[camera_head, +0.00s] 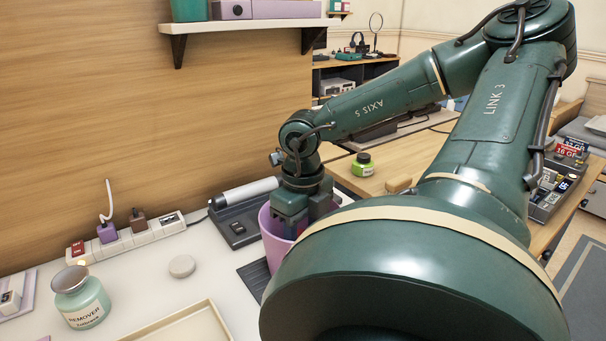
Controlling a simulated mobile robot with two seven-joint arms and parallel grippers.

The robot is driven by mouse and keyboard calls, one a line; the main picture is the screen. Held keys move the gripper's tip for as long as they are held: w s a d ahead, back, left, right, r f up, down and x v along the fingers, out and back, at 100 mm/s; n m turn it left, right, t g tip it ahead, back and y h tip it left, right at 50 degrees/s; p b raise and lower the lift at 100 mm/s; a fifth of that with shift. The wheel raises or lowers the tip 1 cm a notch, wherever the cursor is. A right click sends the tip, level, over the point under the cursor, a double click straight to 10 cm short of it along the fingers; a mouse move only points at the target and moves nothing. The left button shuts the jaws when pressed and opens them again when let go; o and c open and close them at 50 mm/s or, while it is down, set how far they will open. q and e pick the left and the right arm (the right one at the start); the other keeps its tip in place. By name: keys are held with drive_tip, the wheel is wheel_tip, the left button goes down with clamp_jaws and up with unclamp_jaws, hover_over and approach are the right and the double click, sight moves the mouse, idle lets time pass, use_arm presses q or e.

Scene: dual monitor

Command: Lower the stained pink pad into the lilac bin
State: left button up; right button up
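The lilac bin (274,243) stands on a dark mat, partly hidden behind my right arm. My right gripper (296,222) points down at the bin's mouth, with its fingertips at or below the rim. The gripper's fingers are too hidden by the rim and the arm to tell whether they are open or shut. No pink pad shows; the inside of the bin is hidden. My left gripper is out of view.
A remover bottle (80,298), a grey round disc (182,266), a beige tray (190,325) and a power strip (128,236) lie left of the bin. A dark device (240,224) stands close behind it. A shelf (245,24) hangs above.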

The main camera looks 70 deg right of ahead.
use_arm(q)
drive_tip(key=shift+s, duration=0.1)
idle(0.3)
